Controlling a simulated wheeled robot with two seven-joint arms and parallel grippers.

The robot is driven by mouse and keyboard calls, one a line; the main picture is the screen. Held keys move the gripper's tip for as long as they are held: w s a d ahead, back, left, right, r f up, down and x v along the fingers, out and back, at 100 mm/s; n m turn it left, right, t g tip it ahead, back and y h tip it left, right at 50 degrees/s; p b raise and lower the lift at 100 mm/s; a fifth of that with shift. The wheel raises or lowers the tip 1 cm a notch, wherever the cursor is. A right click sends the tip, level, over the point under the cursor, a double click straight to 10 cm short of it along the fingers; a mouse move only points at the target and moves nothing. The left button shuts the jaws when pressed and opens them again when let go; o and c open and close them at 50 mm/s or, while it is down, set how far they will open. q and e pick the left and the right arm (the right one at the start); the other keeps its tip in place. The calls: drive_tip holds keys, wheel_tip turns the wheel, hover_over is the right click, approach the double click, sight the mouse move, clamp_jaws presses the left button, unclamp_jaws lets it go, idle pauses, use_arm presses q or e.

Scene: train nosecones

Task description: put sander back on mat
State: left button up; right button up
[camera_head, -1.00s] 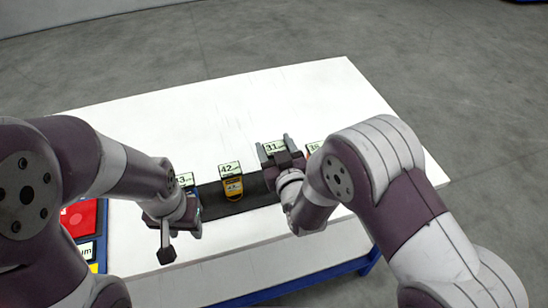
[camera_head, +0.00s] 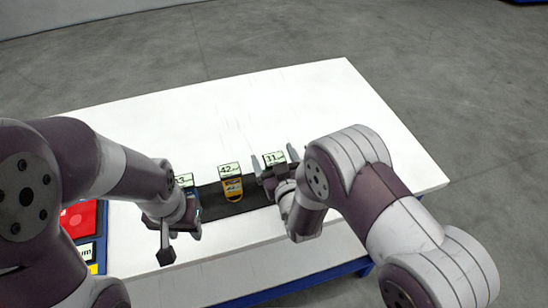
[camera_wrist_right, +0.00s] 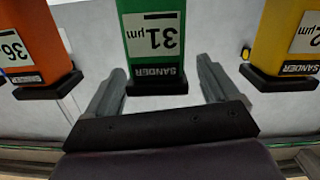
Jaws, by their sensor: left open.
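The dark mat (camera_head: 212,207) lies along the table's near side, with several sanders standing in a row along it. The green sander labelled 31 (camera_wrist_right: 155,45) stands between the fingers of my right gripper (camera_wrist_right: 160,88), with gaps at both sides. My right gripper is open and empty; it also shows in the head view (camera_head: 275,160). The yellow sander labelled 42 (camera_head: 233,187) stands on the mat to the left of it. An orange sander labelled 36 (camera_wrist_right: 25,45) shows in the wrist view. My left gripper (camera_head: 181,240) is open, at the table's near edge.
Another label (camera_head: 184,180) shows beside my left forearm, its sander mostly hidden. The white table top (camera_head: 240,110) is clear behind the row. My right arm covers the row's right end.

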drive_tip(key=shift+s+r, duration=0.1)
drive_tip(key=shift+r, duration=0.2)
drive_tip(key=v, duration=1.2)
drive_tip(key=w+d+f+m+g+h, duration=0.1)
drive_tip(key=d+f+m+g+h, duration=0.25)
drive_tip(key=d+g, duration=0.4)
drive_tip(key=s+d+r+m+g+h, duration=0.1)
drive_tip(key=s+d+r+g, duration=0.2)
drive_tip(key=s+d+g, duration=0.4)
drive_tip(key=s, duration=0.3)
drive_tip(key=shift+s+d+r+b, duration=0.2)
drive_tip(key=shift+s+r+b, duration=0.05)
drive_tip(key=shift+s+b, duration=0.1)
drive_tip(key=shift+h, duration=0.25)
